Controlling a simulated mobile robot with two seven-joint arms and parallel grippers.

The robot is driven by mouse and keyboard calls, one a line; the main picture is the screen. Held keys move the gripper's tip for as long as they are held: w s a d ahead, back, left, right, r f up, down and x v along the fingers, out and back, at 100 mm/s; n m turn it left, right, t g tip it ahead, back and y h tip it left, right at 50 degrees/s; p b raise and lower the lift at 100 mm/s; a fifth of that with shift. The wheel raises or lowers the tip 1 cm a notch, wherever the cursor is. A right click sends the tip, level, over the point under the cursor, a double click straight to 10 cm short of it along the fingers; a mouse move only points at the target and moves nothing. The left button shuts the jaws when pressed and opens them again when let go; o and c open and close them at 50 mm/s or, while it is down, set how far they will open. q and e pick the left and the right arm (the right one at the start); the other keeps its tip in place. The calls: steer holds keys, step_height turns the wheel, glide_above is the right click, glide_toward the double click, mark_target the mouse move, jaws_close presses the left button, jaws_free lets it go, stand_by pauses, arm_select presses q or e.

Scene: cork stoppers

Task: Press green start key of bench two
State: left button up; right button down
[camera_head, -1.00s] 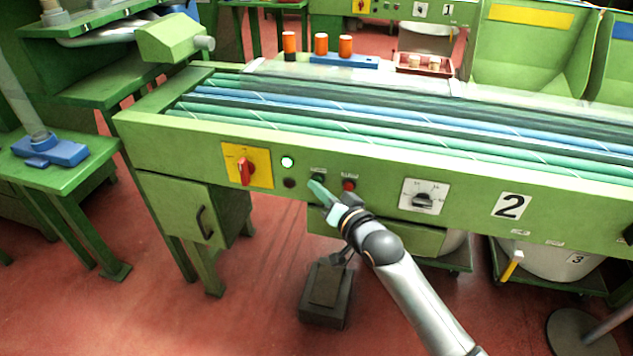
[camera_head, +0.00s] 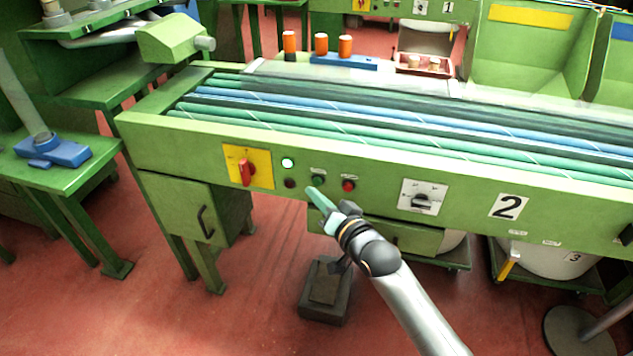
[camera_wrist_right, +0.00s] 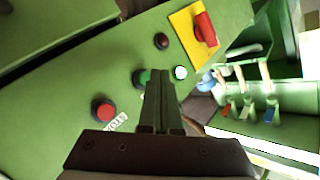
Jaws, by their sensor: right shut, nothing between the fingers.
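The green start key (camera_head: 317,179) sits on the front panel of bench two (camera_head: 470,198), between a lit white-green lamp (camera_head: 288,162) and a red button (camera_head: 348,185). My right gripper (camera_head: 313,192) is shut and empty, its fingertips just below and left of the green key, seemingly a little off the panel. In the right wrist view, the shut fingers (camera_wrist_right: 160,80) partly cover the green key (camera_wrist_right: 140,78); whether they touch it cannot be told there. The lamp (camera_wrist_right: 181,72) glows beside the fingertips. My left gripper is out of view.
A red rotary switch on a yellow plate (camera_head: 262,178) and a dark button (camera_head: 290,183) are left of the key. A selector dial (camera_head: 422,198) and the number 2 plate (camera_head: 509,206) are to the right. A dark pedal box (camera_head: 326,290) stands on the floor below.

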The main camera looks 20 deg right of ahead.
arm_select(q)
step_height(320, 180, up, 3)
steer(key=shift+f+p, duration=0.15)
steer(key=shift+p, duration=1.1)
arm_select(e)
steer(key=s+a, duration=0.1)
steer(key=s, duration=0.1)
steer(key=s+a, duration=0.1)
steer(key=s, duration=0.1)
steer(key=shift+a, duration=0.35)
